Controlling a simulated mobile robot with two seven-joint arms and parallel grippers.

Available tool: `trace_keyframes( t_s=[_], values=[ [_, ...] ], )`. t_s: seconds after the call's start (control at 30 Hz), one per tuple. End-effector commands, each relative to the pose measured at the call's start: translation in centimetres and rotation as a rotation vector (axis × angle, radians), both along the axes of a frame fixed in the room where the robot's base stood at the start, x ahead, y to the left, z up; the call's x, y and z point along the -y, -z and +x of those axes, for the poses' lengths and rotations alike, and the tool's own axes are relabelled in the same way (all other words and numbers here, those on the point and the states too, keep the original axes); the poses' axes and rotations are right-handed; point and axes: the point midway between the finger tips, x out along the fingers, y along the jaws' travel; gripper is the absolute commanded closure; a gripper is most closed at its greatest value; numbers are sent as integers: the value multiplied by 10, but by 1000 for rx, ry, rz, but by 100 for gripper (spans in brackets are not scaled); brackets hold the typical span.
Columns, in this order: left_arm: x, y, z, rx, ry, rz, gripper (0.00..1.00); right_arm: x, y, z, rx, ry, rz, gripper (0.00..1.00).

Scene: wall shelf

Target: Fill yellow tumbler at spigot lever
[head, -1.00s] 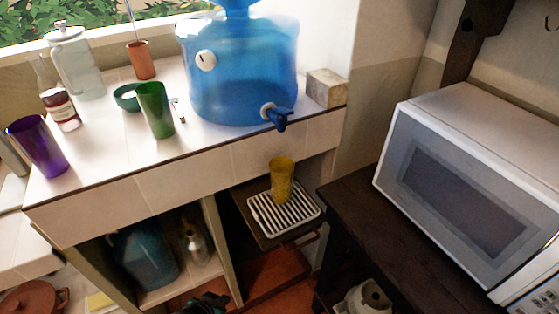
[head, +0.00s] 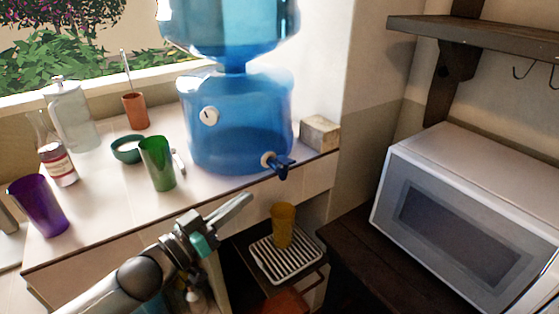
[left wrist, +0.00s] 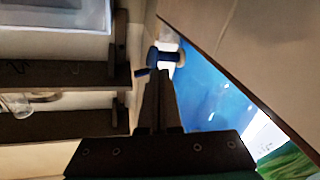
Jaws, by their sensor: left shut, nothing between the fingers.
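The yellow tumbler (head: 283,224) stands upright on a striped drip tray (head: 262,262) below the counter edge, under the spigot. The blue spigot lever (head: 284,163) sticks out from the blue water dispenser (head: 235,130) above it. My left gripper (head: 246,199) is shut and empty, in front of the counter, left of the tumbler and below the spigot in the picture, apart from both. In the left wrist view, the shut fingers (left wrist: 160,82) point toward the spigot lever (left wrist: 145,72), which shows just beyond the tips. My right gripper is in no view.
A green tumbler (head: 157,165), a purple tumbler (head: 38,206), a bottle (head: 57,160), a green bowl (head: 127,149) and an orange cup (head: 136,111) stand on the counter. A microwave (head: 470,215) stands at the right. A stone block (head: 320,133) sits right of the dispenser.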

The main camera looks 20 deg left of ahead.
Motion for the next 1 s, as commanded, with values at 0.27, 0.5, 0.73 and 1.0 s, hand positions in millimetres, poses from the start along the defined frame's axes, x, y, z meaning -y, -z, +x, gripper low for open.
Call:
trace_keyframes(
  t_s=[0.27, 0.5, 0.73, 1.0],
  values=[
    [-2, -60, -5, 160, 126, -108, 100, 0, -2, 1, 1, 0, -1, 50],
    [-2, -73, -8, 197, 159, -135, 100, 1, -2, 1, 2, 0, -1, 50],
    [-2, -73, -8, 196, 158, -134, 100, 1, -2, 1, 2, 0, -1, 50],
    [3, -77, 1, 198, 158, -136, 100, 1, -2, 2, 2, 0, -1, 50]
  ],
)
